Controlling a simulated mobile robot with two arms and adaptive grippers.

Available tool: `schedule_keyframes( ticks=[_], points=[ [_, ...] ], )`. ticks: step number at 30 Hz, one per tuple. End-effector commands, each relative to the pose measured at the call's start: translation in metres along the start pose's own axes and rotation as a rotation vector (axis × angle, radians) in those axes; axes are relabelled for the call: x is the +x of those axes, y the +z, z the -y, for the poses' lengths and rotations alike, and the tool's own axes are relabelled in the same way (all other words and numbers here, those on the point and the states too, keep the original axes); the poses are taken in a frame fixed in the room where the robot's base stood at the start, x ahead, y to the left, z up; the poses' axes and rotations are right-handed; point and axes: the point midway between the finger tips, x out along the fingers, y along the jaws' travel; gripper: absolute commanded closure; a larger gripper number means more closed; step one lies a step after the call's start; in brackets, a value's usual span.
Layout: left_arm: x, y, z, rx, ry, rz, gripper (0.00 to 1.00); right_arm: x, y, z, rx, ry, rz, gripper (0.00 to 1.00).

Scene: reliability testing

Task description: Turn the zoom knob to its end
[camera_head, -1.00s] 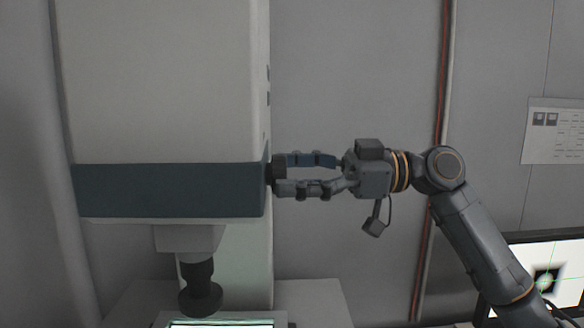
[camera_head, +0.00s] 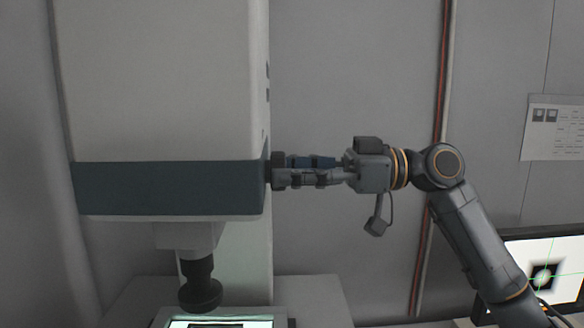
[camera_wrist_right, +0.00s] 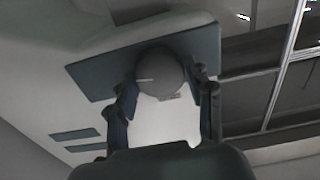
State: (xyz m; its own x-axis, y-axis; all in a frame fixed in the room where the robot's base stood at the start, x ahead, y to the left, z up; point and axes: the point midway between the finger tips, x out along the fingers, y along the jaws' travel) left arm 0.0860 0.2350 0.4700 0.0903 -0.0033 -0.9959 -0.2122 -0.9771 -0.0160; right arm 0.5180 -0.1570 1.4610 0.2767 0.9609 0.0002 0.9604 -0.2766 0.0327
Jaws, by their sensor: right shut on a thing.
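The zoom knob (camera_head: 276,170) is a dark round knob on the right side of the blue-grey band of a large white measuring machine (camera_head: 165,85). In the right wrist view the knob (camera_wrist_right: 160,73) shows face-on as a dark disc with a light line pointing left. My right gripper (camera_head: 284,171) comes in from the right and is shut on the knob, with its fingers on either side of the rim. It also shows in the right wrist view (camera_wrist_right: 166,94). My left gripper is in neither view.
The machine's dark lens (camera_head: 200,285) hangs above a lit stage (camera_head: 220,322). A monitor (camera_head: 545,270) at the right shows a blurred dark square with green crosshairs. A paper sheet (camera_head: 555,128) is on the wall. Free room lies above my right arm.

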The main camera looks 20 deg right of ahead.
Motion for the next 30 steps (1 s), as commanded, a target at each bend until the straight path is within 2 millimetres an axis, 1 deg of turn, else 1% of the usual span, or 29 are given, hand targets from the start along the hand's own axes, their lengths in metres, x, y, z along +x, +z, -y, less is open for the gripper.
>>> schedule_keyframes(
  ticks=[17, 30],
  points=[
    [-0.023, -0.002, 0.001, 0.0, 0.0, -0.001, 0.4, 0.0, -0.003, -0.001, 0.535, -0.001, -0.002, 0.8],
    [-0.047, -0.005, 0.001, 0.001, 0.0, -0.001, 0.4, 0.0, -0.003, -0.002, 0.954, 0.0, -0.002, 0.8]
  ],
)
